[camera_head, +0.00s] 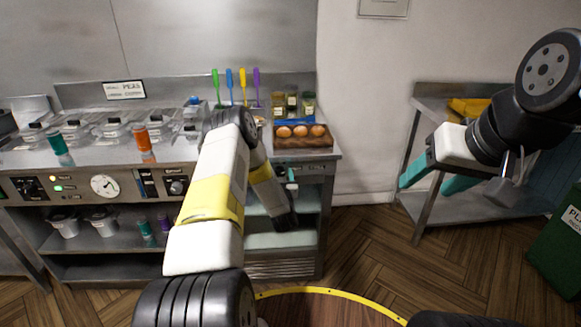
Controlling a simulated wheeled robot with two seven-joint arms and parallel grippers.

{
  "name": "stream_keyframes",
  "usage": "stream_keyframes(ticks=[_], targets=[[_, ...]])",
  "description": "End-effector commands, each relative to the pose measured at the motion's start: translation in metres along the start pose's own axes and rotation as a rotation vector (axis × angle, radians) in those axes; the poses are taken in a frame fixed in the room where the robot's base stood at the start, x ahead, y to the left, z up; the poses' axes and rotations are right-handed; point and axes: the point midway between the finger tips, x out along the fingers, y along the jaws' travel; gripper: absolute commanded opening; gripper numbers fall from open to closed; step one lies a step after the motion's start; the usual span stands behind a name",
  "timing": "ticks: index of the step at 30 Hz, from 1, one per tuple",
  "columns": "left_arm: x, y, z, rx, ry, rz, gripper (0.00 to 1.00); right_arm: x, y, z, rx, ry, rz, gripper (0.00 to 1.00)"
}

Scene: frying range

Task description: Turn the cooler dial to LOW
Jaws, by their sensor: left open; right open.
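A narrow control panel (314,169) runs under the counter edge below the egg tray. Its markings are too small to read, and I cannot make out the cooler dial or its setting there. My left arm reaches forward across the middle of the view and bends down in front of this panel. My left gripper (289,180), with teal fingers, is open close to the panel and partly hides it. I cannot tell whether it touches anything. My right gripper (437,180) is open and empty at the right, in front of the side table, well away from the panel.
A longer panel at the left holds a round gauge (104,186) and a black knob (176,186). The counter carries an egg tray (318,141), jars (292,99), lidded containers and coloured utensils. A metal side table (420,207) and green bin (559,245) stand right. Floor between is clear.

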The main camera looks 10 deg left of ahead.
Motion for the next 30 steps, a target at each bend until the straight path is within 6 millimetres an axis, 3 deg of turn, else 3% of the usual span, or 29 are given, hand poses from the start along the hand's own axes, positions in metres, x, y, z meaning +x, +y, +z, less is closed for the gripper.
stream_keyframes(ticks=[4, 12, 22, 30], targets=[[-0.0001, 0.0, -0.0001, 0.0, 0.0, 0.0, 0.54, 0.0, 0.0, 0.0, 0.0, 0.0, 0.0, 0.59], [-0.0003, 0.0001, -0.0003, 0.0, 0.001, 0.0, 0.01, 0.0, 0.0, 0.0, 0.0, 0.0, 0.0, 0.59], [-0.0002, -0.0004, -0.0004, -0.039, 0.001, 0.0, 0.0, 0.0, 0.0, 0.0, 0.0, 0.0, 0.0, 0.59], [-0.0003, -0.0011, -0.0005, -0.202, 0.001, 0.0, 0.0, 0.0, 0.0, 0.0, 0.0, 0.0, 0.0, 0.59]])
